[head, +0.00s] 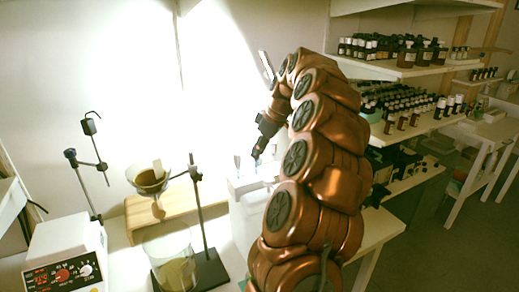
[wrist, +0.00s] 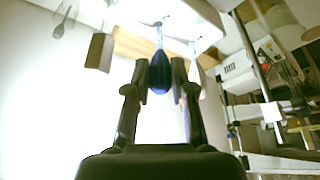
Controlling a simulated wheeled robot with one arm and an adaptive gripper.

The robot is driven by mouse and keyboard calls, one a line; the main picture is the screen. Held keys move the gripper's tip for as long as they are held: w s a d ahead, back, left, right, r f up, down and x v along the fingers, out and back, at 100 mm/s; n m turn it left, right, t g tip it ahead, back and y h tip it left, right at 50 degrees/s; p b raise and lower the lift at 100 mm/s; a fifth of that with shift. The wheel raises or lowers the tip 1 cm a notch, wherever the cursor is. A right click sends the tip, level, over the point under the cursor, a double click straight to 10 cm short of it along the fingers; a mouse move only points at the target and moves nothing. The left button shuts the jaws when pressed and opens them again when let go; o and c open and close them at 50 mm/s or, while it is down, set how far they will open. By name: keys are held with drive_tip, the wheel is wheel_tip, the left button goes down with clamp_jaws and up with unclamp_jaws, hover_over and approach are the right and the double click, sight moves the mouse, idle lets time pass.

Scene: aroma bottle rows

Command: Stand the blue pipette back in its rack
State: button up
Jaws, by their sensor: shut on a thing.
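The blue pipette (wrist: 160,73) has a dark blue bulb and a clear stem. My gripper (wrist: 161,80) is shut on the bulb, with one finger on each side. In the wrist view the stem runs up the picture to the white rack (wrist: 190,18); I cannot tell how far it is in a hole. In the head view my gripper (head: 259,153) points down just above the white rack (head: 243,186). A small bluish bulb (head: 237,160) stands at the rack's left part. Another pale pipette (wrist: 194,70) shows right of my gripper in the wrist view.
A ring stand (head: 199,215) with a funnel (head: 149,178) over a beaker (head: 171,262) stands left of the rack. A wooden stand (head: 176,208) is behind it. A hotplate (head: 65,255) is at far left. Bottle shelves (head: 420,70) are at right.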

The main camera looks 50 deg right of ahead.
drive_tip(key=o, duration=0.7)
drive_tip(key=shift+o, duration=0.2)
drive_tip(key=shift+r, duration=0.15)
drive_tip(key=shift+p+v, duration=0.45)
drive_tip(key=shift+v, duration=1.9)
drive_tip(key=shift+r, duration=0.1)
wheel_tip(320, 180, up, 5)
drive_tip(key=shift+f+p, duration=0.1)
drive_tip(key=shift+p, duration=1.05)
